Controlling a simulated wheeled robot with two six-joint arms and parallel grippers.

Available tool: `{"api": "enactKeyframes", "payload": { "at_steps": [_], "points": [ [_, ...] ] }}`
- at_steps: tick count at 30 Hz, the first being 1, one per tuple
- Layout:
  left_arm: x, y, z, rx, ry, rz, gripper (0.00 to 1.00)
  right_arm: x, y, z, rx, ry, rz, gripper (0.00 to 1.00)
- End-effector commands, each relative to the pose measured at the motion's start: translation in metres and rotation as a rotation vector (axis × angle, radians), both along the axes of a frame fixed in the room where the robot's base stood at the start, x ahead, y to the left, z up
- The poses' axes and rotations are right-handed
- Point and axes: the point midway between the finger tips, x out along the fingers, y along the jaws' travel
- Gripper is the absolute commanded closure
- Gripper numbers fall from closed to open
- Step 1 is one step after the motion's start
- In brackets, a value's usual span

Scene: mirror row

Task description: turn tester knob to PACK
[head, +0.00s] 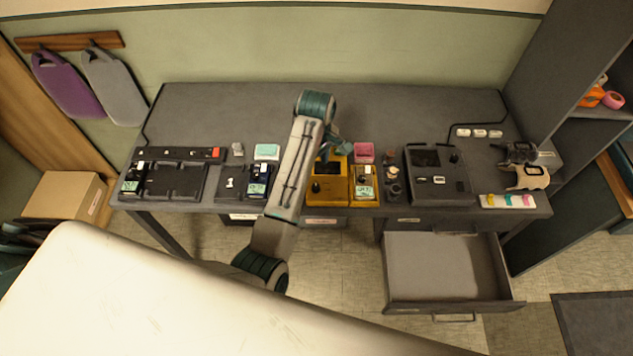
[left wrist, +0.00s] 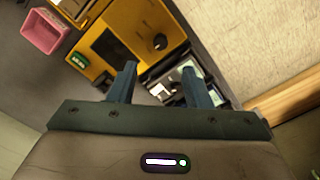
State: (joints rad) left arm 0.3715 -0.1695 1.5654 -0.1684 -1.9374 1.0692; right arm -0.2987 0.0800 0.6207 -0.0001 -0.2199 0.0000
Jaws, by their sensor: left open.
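The yellow tester (head: 328,190) stands near the front edge of the bench, with a dark screen and a black round knob (head: 315,187). In the left wrist view the tester (left wrist: 128,20) shows its knob (left wrist: 160,42) just beyond the gap between my fingertips. The knob's setting and labels are too small to read. My left gripper (head: 335,147) is above the back part of the tester. A black-and-white pack (head: 365,183) with a green label sits in the yellow bay on the right.
A pink bin (head: 364,152) stands behind the bay. A grey device (head: 438,175) with a screen stands to the right, and black trays (head: 175,180) lie to the left. An open drawer (head: 440,262) juts out below the bench's right side. The back of the bench is mostly clear.

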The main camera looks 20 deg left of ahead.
Motion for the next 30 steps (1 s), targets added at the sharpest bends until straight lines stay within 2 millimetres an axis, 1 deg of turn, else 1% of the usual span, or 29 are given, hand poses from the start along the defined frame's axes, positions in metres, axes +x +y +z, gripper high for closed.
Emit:
{"api": "enactKeyframes", "payload": {
  "at_steps": [5,9,15,18,21,29,30],
  "points": [
    [-0.002,0.001,-0.026,0.002,0.006,-0.001,0.55,0.000,0.000,0.012,0.000,0.000,0.000,0.64],
    [-0.002,0.001,-0.054,0.002,0.006,-0.002,0.55,-0.001,0.000,0.020,0.000,0.001,0.000,0.64],
    [-0.001,0.001,-0.086,0.001,0.003,-0.003,0.55,-0.001,0.000,0.028,0.000,0.002,0.000,0.64],
    [-0.001,0.001,-0.096,0.000,0.001,-0.002,0.55,-0.002,0.000,0.029,0.000,0.002,0.000,0.64],
    [-0.001,0.001,-0.101,0.001,0.000,-0.002,0.55,-0.002,0.000,0.030,0.000,0.002,0.000,0.64],
    [-0.001,0.001,-0.103,0.001,0.000,-0.002,0.55,-0.002,0.000,0.030,0.000,0.002,0.000,0.64],
    [-0.001,0.001,-0.103,0.001,0.000,-0.002,0.61,-0.002,0.000,0.030,0.000,0.002,0.000,0.64]
  ]
}}
